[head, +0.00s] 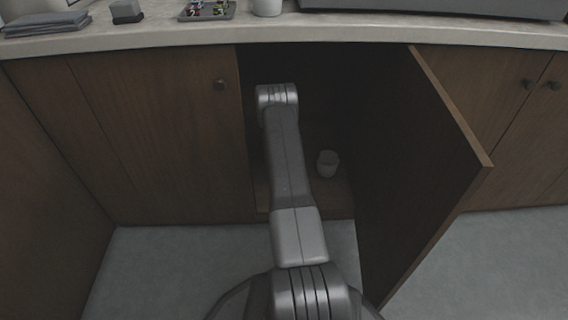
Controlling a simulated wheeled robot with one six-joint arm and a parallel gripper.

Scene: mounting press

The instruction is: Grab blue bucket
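No blue bucket can be made out in the head view. A small pale cup or bucket-like container (328,164) stands upright on the cabinet floor inside the open cabinet, to the right of my arm. My arm reaches forward into the cabinet opening. My gripper is not visible; it is hidden beyond the arm's far joint in the dark interior. Whether it holds anything cannot be seen.
The cabinet door (425,170) stands open on the right, its edge jutting toward me. A closed door (160,130) is on the left. The counter (330,32) above holds a tray (207,12), a white container (267,7), a grey box (126,11) and folded cloths (48,24).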

